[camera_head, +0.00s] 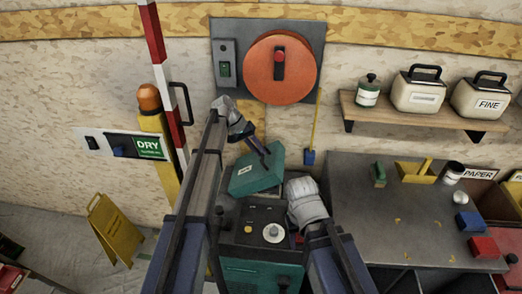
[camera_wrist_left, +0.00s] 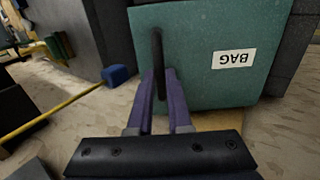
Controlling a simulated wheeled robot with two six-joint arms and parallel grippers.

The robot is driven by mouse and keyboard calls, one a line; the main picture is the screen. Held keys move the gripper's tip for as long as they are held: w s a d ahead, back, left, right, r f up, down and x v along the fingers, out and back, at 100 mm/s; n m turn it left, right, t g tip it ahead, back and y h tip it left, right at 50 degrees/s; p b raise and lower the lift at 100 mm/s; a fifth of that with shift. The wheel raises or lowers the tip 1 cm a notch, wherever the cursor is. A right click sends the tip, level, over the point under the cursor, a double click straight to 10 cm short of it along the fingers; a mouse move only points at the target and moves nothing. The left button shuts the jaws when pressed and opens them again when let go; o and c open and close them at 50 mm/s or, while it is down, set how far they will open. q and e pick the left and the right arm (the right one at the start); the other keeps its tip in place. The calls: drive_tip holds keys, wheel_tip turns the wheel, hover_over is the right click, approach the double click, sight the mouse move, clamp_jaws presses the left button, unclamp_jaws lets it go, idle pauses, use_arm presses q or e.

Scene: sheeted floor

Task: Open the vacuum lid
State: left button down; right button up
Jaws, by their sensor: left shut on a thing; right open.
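The vacuum (camera_head: 262,272) is a teal and black machine at the bottom centre of the head view, with a round dial on its dark panel. Its teal lid (camera_head: 250,181) is behind the panel and looks tilted up. The lid (camera_wrist_left: 210,82) fills the upper middle of the left wrist view, with an upside-down BAG label (camera_wrist_left: 234,58). My left gripper (camera_head: 265,151) is shut on the lid's dark bar handle (camera_wrist_left: 157,50). My right wrist is beside the vacuum panel on the right; its fingers are hidden.
A grey workbench (camera_head: 375,215) stands close on the right. A striped pole (camera_head: 158,70) and a DRY sign (camera_head: 148,147) are at the left. A red disc (camera_head: 262,82) is on the wall above. A yellow floor sign (camera_head: 113,229) stands on the left floor.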

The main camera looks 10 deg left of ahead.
use_arm(q)
drive_tip(key=shift+s+a+f, duration=0.15)
drive_tip(key=shift+a+f, duration=0.05)
drive_tip(key=shift+a, duration=0.25)
drive_tip(key=c, duration=0.8)
unclamp_jaws()
drive_tip(key=shift+a, duration=0.1)
drive_tip(key=shift+c, duration=0.2)
drive_tip(key=shift+r+p, duration=0.4)
drive_tip(key=shift+p, duration=0.1)
drive_tip(key=p+v, duration=0.5)
drive_tip(key=v, duration=0.2)
drive_tip(key=shift+p, duration=0.35)
drive_tip(key=shift+a+f, duration=0.15)
